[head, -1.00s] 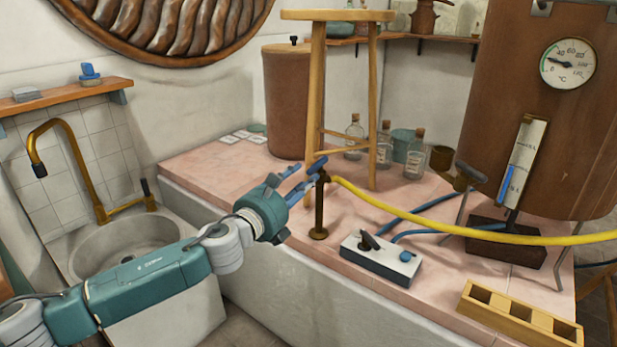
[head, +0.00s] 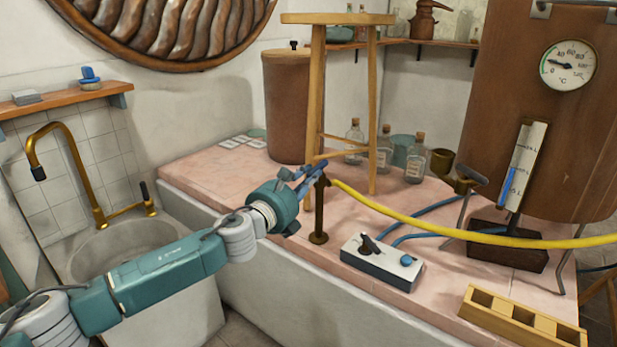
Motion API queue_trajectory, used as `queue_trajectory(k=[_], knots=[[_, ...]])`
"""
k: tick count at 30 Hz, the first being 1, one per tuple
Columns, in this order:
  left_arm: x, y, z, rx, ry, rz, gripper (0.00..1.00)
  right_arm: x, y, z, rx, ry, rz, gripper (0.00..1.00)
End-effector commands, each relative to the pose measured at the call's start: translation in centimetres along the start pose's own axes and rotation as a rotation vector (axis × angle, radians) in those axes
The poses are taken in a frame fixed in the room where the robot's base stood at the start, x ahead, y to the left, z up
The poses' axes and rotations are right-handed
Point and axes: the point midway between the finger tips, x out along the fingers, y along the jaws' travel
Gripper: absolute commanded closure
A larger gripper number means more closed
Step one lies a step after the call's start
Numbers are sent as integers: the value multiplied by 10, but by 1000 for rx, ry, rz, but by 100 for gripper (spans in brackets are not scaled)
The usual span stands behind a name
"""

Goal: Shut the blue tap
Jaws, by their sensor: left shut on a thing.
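The tap is a short bronze standpipe (head: 319,215) on the pink tiled ledge, with the yellow hose joined near its top. The fingers hide part of the tap's top, and the exact grip is hard to make out. My right gripper is not in view.
A wooden stool (head: 337,18) stands on the ledge (head: 215,172) just behind the tap. A yellow hose (head: 430,222) runs right. A switch box (head: 382,262), a wooden rack (head: 520,318) and a copper vat (head: 540,120) stand at right. A sink (head: 130,238) is at left.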

Motion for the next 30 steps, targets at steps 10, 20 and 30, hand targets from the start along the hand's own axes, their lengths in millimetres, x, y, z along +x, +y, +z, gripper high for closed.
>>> queue_trajectory(k=[10, 20, 30], knots=[[0, -7, 1, -3, -14, 80, 100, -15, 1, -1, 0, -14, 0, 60], [2, -20, -2, -5, -49, 264, 100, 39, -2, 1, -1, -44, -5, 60], [10, -34, -9, -3, -102, 536, 100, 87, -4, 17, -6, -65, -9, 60]])
